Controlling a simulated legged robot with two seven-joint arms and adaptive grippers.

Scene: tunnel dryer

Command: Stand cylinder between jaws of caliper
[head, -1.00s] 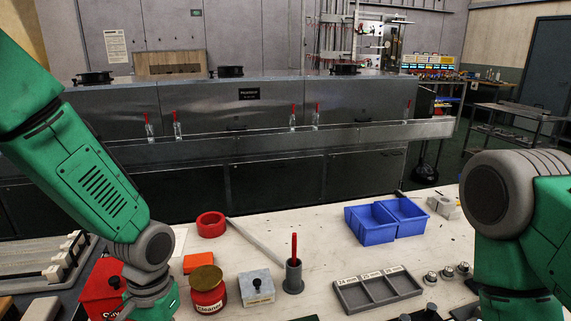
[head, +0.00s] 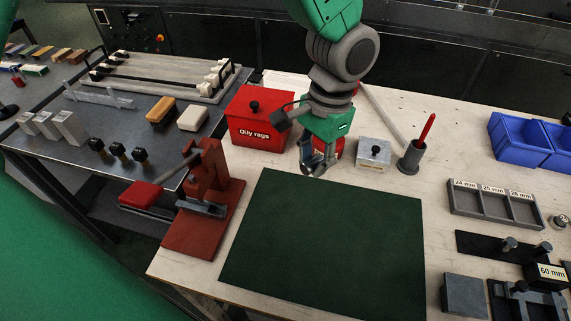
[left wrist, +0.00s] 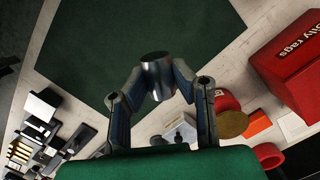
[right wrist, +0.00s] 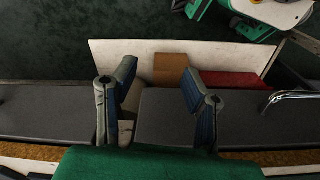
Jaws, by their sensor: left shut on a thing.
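My left gripper (head: 316,165) is over the back edge of the dark green mat (head: 325,240). It is shut on a shiny metal cylinder (left wrist: 157,76), which sits between the fingertips in the left wrist view; the head view shows only a small part of it. A dark metal fixture with a sliding part (head: 520,300) lies at the lower right of the head view, beside a block marked 60 mm (head: 548,277). I cannot tell for certain whether it is the caliper. My right gripper (right wrist: 158,85) is open and empty, away from the bench top.
A red Oily rags box (head: 262,120), a grey box with a knob (head: 374,154) and a pen holder (head: 411,157) stand behind the mat. A sorting tray (head: 494,206) and blue bins (head: 528,140) are right. The mat is bare.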

